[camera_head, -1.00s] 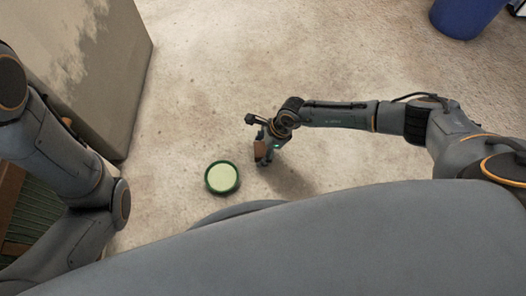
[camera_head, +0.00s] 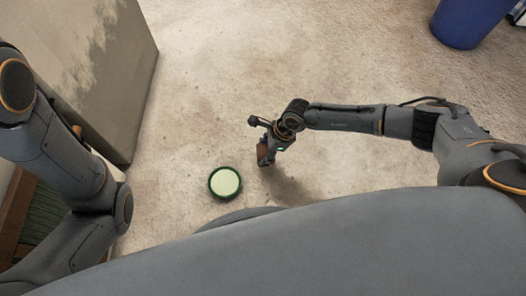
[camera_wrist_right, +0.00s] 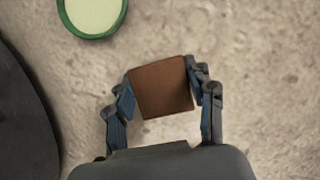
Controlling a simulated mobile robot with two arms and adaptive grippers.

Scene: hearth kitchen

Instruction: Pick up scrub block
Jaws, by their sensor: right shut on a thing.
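The scrub block (camera_wrist_right: 162,87) is a brown, roughly square block. In the right wrist view it sits between the two fingers of my right gripper (camera_wrist_right: 163,98), which is shut on it. In the head view the block (camera_head: 263,153) shows as a small brown patch at the end of my right gripper (camera_head: 267,155), over the floor; a shadow lies to its lower right. Part of the block is hidden by the gripper there. My left arm comes in at the left edge of the head view, but its gripper is not in view.
A round green-rimmed thing with a pale top (camera_head: 224,182) lies on the floor left of the block. A large grey-beige box-like piece (camera_head: 85,65) stands at upper left. A blue bin (camera_head: 471,20) stands at upper right. The carpet between is clear.

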